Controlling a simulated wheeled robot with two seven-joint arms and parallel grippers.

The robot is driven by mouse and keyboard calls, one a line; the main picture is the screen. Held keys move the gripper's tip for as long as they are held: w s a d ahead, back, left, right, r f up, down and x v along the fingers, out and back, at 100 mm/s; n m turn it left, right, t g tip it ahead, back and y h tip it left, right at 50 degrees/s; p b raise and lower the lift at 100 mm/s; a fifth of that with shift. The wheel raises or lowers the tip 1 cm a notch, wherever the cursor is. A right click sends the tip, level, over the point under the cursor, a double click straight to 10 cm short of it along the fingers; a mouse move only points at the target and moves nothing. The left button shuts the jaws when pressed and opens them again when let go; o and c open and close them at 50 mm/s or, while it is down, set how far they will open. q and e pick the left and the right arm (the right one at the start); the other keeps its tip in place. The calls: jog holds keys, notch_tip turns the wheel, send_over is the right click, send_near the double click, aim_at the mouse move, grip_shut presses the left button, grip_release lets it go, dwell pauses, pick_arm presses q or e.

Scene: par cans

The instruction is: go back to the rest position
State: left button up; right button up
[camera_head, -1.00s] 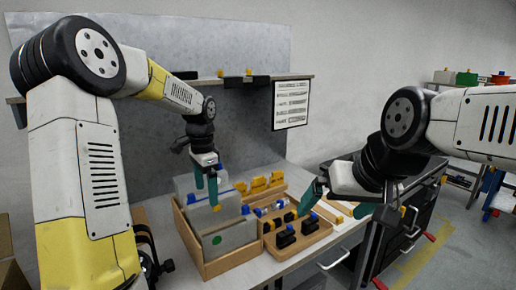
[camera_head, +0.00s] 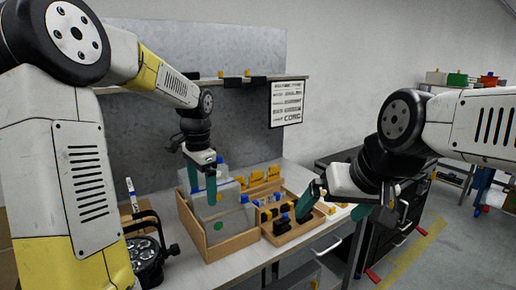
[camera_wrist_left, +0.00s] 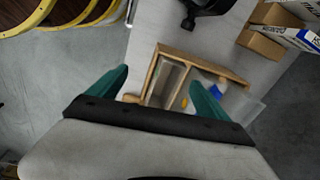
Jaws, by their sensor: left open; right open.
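My left gripper (camera_head: 203,186) is open and hangs over the wooden box (camera_head: 226,242) with clear containers (camera_head: 228,222) in the head view. In the left wrist view its two teal fingers (camera_wrist_left: 160,92) are spread, with the wooden box (camera_wrist_left: 196,62) below and between them; nothing is held. My right gripper (camera_head: 335,208) has teal fingers and is open beside the wooden tray (camera_head: 297,233) of small dark and blue-topped parts. Its near finger overlaps the tray in the picture, so I cannot tell whether it touches anything.
A black par can (camera_head: 147,262) stands on the bench left of the box. Yellow parts (camera_head: 263,178) sit behind the tray. A shelf (camera_head: 240,80) runs along the back wall. A dark cabinet (camera_head: 395,225) stands at the right, with open floor beyond.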

pick_arm(q)
jog(key=s+d+r+n+t+h, duration=0.1)
jog(key=s+r+n+t, duration=0.1)
jog(key=s, duration=0.8)
jog(key=s+r+n+t+h, duration=0.1)
jog(key=s+r+n+t, duration=0.2)
jog(key=s, duration=0.8)
jog(key=shift+s+d+r+n, duration=0.15)
jog(key=shift+d+r+n, duration=0.25)
jog(key=shift+r+n, duration=1.25)
jog(key=shift+f+n, duration=0.55)
